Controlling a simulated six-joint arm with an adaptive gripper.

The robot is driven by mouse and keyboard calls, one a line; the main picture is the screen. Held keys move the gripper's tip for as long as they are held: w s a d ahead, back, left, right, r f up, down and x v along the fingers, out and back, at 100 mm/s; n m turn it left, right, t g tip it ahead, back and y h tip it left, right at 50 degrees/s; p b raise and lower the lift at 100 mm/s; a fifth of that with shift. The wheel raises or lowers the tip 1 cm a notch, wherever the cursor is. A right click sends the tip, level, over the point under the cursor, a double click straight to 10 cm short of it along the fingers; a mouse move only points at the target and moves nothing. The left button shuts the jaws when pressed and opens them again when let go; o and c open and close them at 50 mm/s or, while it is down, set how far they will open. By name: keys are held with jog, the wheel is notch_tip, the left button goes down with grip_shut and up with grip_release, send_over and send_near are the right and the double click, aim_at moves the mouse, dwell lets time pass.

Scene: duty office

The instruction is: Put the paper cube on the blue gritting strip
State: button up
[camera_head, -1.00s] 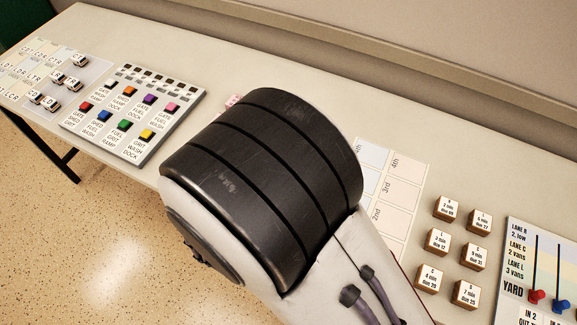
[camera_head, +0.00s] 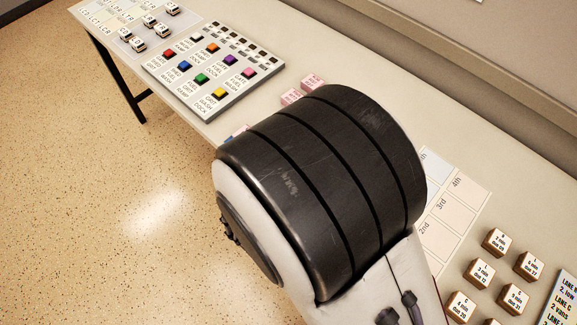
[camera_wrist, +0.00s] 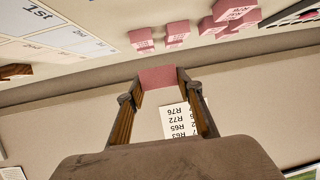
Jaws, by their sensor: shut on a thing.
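My gripper (camera_wrist: 157,84) is shut on a plain pink cube (camera_wrist: 156,77), held between its two fingers in the wrist view. In the head view my arm hides the gripper and this cube. The strip board (camera_head: 462,212), with cells marked 2nd, 3rd and 4th, lies on the table right of my arm. Its pale blue strip (camera_head: 432,164) is partly covered by my arm. In the wrist view the board (camera_wrist: 30,55) is at the upper left, with a cell marked 1st. The gripper is apart from the board there.
Several pink labelled cubes (camera_wrist: 178,33) stand on the table; some (camera_head: 292,96) show behind my arm. A panel with coloured buttons (camera_head: 183,88) is at the left. Wooden-sided labelled cubes (camera_head: 497,241) stand at the right. A wall runs along the back.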

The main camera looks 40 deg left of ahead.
jog(key=s+d+m+h, duration=0.1)
jog(key=s+d, duration=0.1)
jog(key=s, duration=0.4)
jog(key=shift+s, duration=0.4)
jog(key=shift+d, duration=0.1)
jog(key=shift+f, duration=2.85)
jog(key=shift+f, duration=2.05)
jog(key=shift+f, duration=0.15)
